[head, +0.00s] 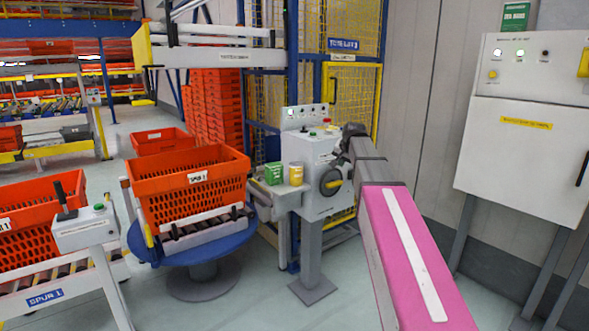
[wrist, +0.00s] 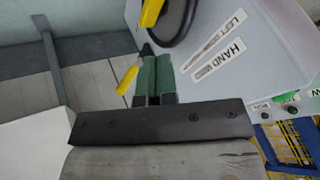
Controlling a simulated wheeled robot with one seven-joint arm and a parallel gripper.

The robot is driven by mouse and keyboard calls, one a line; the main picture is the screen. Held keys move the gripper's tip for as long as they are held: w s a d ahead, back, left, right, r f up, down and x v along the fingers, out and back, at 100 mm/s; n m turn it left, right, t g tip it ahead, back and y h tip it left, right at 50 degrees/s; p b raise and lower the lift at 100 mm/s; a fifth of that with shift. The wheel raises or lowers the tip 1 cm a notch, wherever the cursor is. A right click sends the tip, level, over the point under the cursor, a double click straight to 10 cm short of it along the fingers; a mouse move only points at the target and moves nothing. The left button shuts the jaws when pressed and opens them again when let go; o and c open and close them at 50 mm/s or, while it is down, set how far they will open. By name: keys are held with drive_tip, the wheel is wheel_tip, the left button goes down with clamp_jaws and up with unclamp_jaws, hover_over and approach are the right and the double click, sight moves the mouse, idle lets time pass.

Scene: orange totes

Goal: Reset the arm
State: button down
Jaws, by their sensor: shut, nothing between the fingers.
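My gripper (wrist: 152,78) shows in the wrist view with its green fingers together and nothing between them. Its tips are close to the pale face of a control box, by a dark round part (wrist: 185,22) and yellow pieces (wrist: 149,12); whether they touch is unclear. In the head view, my pink arm reaches forward from the lower right, and its dark end (head: 352,131) is at the right side of the grey control box (head: 318,150). The box has a dark round knob (head: 331,182) on its front. The fingertips are hard to make out there.
An orange crate (head: 213,187) stands on a blue round table (head: 150,246) left of the box. Green and yellow cans (head: 274,173) stand beside it. A yellow mesh fence (head: 352,100) is behind; a white cabinet (head: 530,130) is at right.

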drive_tip(key=s+f+n+g, duration=0.2)
drive_tip(key=s+f+g, duration=0.1)
drive_tip(key=s+f, duration=1.3)
drive_tip(key=s+f+n+g+h, duration=0.1)
drive_tip(key=s+f+n+g, duration=0.2)
drive_tip(key=s+f, duration=1.2)
wheel_tip(320, 180, down, 5)
drive_tip(key=shift+s+f+g, duration=0.1)
drive_tip(key=shift+s+g, duration=0.2)
drive_tip(key=shift+s, duration=0.1)
drive_tip(key=shift+a, duration=0.1)
